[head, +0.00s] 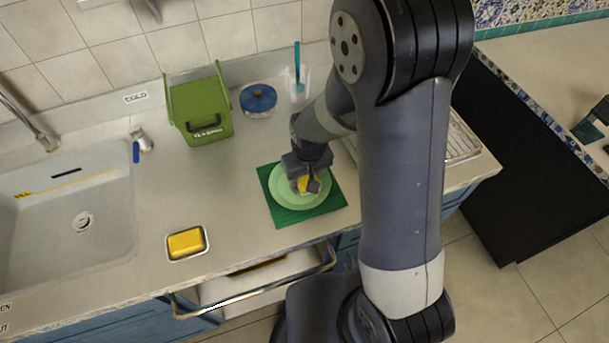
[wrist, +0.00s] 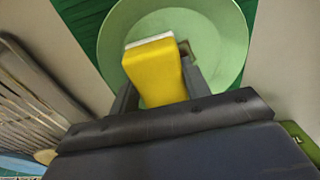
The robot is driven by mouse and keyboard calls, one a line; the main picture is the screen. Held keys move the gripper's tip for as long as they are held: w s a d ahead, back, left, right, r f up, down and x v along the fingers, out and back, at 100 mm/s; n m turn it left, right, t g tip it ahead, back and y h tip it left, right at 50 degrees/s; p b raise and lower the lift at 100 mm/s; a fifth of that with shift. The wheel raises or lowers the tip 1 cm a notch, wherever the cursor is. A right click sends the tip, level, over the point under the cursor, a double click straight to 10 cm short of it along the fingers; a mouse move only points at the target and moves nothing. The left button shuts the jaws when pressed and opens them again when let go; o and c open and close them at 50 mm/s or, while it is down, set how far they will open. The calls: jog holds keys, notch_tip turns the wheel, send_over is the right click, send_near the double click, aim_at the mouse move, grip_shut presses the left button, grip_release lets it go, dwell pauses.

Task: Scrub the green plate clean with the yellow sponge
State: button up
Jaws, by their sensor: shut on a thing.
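The green plate (head: 282,196) lies on a dark green mat (head: 292,216) on the counter. In the wrist view the plate (wrist: 230,40) fills the upper middle, with a small brownish patch on it just right of the sponge. My gripper (head: 308,184) is over the plate and shut on a yellow sponge (head: 304,184). In the wrist view the sponge (wrist: 157,75) sits between the fingers of my gripper (wrist: 158,88), its pale end toward the plate's middle. I cannot tell whether the sponge touches the plate. Part of the plate is hidden by the gripper and sponge.
A yellow block in a metal dish (head: 204,254) is at the front left of the counter. The sink (head: 60,250) is at far left. A green bin (head: 200,110), a blue-lidded pot (head: 258,100) and a glass with a teal brush (head: 298,80) stand behind. A drawer (head: 260,280) is open below.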

notch_tip(320, 180, up, 5)
jog(key=p, duration=0.3)
jog(key=shift+d+f, duration=0.15)
jog(key=shift+f, duration=0.05)
jog(key=shift+r+p, duration=1.2)
jog(key=shift+r, duration=0.5)
